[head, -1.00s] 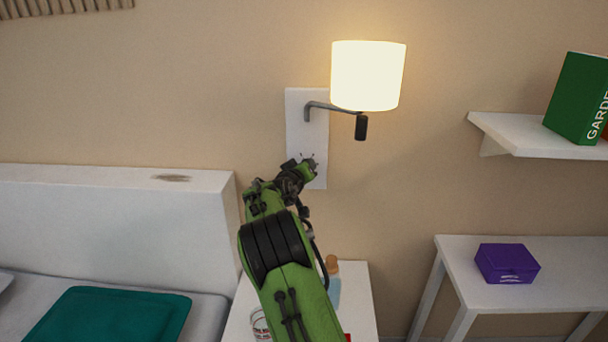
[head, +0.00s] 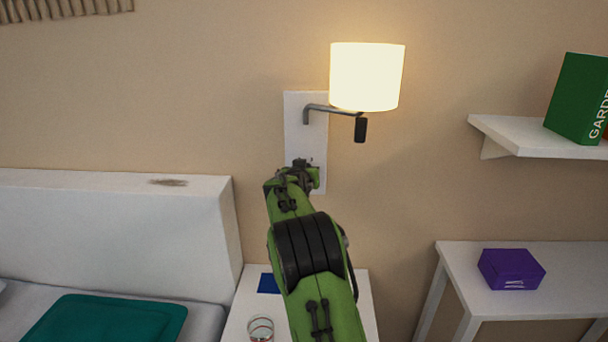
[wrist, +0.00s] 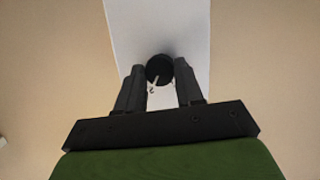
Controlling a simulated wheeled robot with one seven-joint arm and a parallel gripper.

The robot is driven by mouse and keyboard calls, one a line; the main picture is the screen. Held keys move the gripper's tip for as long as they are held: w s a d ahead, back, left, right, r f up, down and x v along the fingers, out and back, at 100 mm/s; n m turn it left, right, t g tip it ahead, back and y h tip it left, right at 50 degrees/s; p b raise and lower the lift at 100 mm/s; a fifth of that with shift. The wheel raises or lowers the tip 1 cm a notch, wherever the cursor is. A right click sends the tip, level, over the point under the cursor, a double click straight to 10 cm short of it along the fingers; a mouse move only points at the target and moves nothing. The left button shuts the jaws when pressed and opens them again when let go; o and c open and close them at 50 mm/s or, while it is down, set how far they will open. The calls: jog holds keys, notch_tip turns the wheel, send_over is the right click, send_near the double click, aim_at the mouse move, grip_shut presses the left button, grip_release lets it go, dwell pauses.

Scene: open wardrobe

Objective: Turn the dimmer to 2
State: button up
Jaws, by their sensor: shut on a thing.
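The white wall plate (head: 306,125) carries a lit lamp (head: 367,77) on a bent arm. The round black dimmer knob (wrist: 159,69) shows in the wrist view against the plate, with a pale pointer line towards its lower edge. A small mark that looks like a 2 (wrist: 151,91) is just below the knob, close to the pointer's end. My gripper (wrist: 159,80) has one finger on each side of the knob and is shut on it. In the head view my gripper (head: 298,172) is at the plate's lower part and hides the knob.
A nightstand (head: 240,325) with a striped glass (head: 260,329) and a blue item (head: 269,283) is below my arm. The bed headboard (head: 110,230) is to the left. A shelf (head: 520,135) and a side table (head: 580,290) with a purple box (head: 511,269) are to the right.

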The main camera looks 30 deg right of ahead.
jog(key=shift+f, duration=0.1)
jog(key=o, duration=1)
jog(key=shift+o, duration=0.2)
jog(key=p+v, duration=0.1)
jog(key=v, duration=1.4)
jog(key=shift+s+a, duration=0.2)
jog(key=shift+s, duration=0.15)
